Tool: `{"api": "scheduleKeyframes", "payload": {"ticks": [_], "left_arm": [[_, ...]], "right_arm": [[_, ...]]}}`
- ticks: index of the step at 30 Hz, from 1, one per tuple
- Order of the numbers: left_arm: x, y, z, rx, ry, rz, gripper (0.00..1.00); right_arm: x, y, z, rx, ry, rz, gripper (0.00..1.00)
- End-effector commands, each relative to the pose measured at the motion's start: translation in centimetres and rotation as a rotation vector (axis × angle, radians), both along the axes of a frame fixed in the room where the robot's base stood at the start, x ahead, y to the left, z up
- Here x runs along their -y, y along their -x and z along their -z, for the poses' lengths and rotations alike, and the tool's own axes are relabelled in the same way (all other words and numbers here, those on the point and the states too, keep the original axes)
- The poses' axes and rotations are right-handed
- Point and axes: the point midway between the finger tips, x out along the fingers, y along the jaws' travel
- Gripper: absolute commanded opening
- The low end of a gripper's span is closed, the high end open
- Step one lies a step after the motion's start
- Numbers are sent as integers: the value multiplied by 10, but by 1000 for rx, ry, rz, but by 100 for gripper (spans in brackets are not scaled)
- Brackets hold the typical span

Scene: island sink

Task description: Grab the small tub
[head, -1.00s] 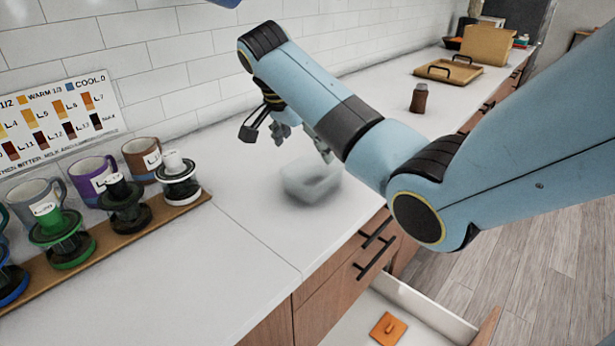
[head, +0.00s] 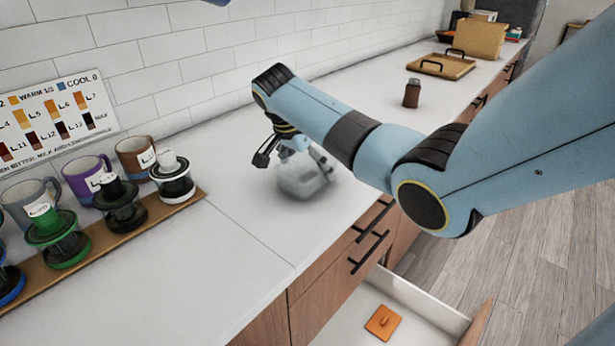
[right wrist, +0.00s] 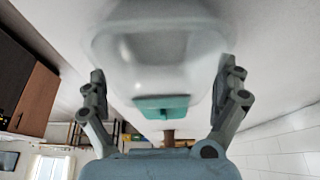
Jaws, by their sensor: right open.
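The small tub (head: 299,186) is a translucent whitish container on the white counter, partly hidden behind my right gripper in the head view. My right gripper (head: 301,160) is open and low over the tub. In the right wrist view the tub (right wrist: 160,55) lies between the two spread fingers of the gripper (right wrist: 163,78), with one finger on each side. A teal tab shows on the tub's near edge. Whether the fingers touch the walls I cannot tell. My left gripper is not in view.
A wooden board (head: 100,231) with several mugs and drippers stands at the left by the tiled wall. A brown jar (head: 411,93) and a wooden tray (head: 443,67) stand farther back. Below the counter edge, an open drawer (head: 425,304) holds an orange item (head: 383,322).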

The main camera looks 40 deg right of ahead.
Motion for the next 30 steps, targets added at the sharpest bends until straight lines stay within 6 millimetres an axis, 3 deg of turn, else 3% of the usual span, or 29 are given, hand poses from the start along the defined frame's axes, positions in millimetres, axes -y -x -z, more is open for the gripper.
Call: {"api": "scheduleKeyframes", "payload": {"ticks": [20, 27, 30], "left_arm": [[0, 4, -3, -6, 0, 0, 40], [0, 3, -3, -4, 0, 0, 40], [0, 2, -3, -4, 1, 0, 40]], "right_arm": [[0, 0, 5, 0, 0, 0, 99], [0, 0, 5, 0, 0, 0, 67], [0, 0, 5, 0, 0, 0, 59]]}}
